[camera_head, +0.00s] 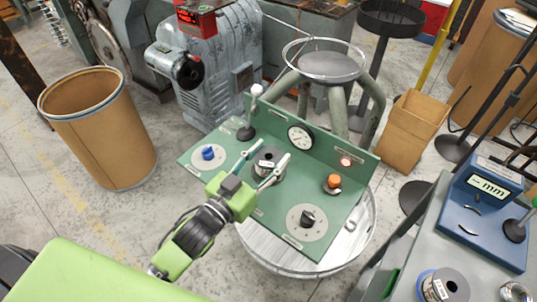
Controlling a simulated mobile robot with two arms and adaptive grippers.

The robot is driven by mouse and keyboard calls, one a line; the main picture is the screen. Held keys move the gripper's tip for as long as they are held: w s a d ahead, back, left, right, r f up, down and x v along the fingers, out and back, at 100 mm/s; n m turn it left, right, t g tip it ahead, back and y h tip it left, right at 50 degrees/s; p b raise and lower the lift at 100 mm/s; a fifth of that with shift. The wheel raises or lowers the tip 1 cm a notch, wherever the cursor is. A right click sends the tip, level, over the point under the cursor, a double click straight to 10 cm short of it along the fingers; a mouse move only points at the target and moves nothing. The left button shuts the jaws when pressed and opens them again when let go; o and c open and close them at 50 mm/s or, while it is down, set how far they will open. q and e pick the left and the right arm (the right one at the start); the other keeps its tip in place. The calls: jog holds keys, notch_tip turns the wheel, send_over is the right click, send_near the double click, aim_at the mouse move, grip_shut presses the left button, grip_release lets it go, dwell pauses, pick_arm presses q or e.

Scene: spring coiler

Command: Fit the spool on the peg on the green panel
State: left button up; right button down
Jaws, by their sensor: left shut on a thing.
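The green panel (215,172) lies flat with an upright back strip, on top of a round metal stand. My left gripper (269,163) reaches in over the panel's middle from the lower left. It is shut on a dark grey spool (266,158) with a pale label, one finger on each side of it. The spool is at or just above the panel. The peg is hidden, and I cannot tell whether the spool is around it. My right gripper is not in view.
Around the spool, the panel carries a blue knob (208,153), a white-topped lever (255,92), a gauge (300,137), an orange button (334,181) and a black knob (308,218). A grey table (410,240) at right holds another spool (443,286) and a blue measuring device (488,205).

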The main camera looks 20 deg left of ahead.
pick_arm(q)
jog(key=shift+f+b, duration=0.35)
jog(key=shift+f, duration=0.35)
jog(key=o, duration=1.5)
jog(key=shift+o, duration=0.2)
jog(key=shift+f, duration=0.15)
jog(key=shift+s, duration=0.1)
jog(key=v, duration=1.2)
